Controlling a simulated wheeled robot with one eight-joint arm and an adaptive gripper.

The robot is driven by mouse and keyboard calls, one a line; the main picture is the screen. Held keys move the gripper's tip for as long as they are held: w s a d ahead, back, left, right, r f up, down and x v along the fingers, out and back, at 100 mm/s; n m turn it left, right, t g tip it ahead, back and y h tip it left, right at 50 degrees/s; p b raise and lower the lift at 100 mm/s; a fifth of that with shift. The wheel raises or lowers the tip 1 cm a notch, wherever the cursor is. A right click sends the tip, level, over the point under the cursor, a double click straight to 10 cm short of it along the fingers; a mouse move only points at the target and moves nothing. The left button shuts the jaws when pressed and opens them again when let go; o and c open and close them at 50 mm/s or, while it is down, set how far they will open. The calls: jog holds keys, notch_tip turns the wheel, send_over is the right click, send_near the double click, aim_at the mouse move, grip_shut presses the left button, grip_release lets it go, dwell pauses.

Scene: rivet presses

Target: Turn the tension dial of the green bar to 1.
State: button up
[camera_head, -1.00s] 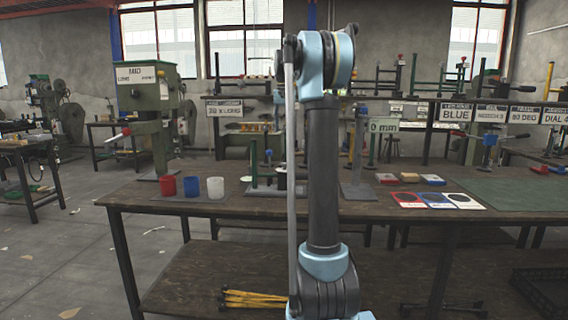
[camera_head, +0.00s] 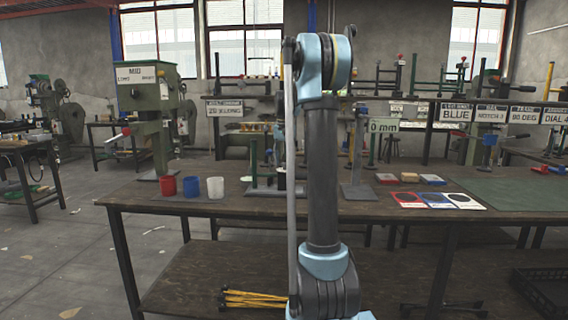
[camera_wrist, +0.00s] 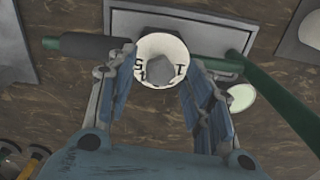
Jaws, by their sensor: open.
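The tension dial (camera_wrist: 150,47) is a white round face with a grey knob (camera_wrist: 160,70) at its middle, in the wrist view. A "1" shows on its right side and a "5" on its left. The green bar (camera_wrist: 52,43) with a dark sleeve runs up to the dial from the left. My gripper (camera_wrist: 163,66) is open, its two fingers on either side of the dial; contact cannot be told. In the head view the green-bar stand (camera_head: 254,165) is on the bench, and my arm hides much of it and the dial.
A green post (camera_wrist: 265,100) slants past the right finger, with a pale disc (camera_wrist: 242,97) beside it. A second stand (camera_head: 357,190) is right of my arm.

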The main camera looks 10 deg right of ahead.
jog(key=shift+f, duration=0.15)
jog(key=c, duration=1)
jog(key=shift+c, duration=0.2)
jog(key=shift+n, duration=0.3)
jog(key=n, duration=1.1)
jog(key=shift+n, duration=2.1)
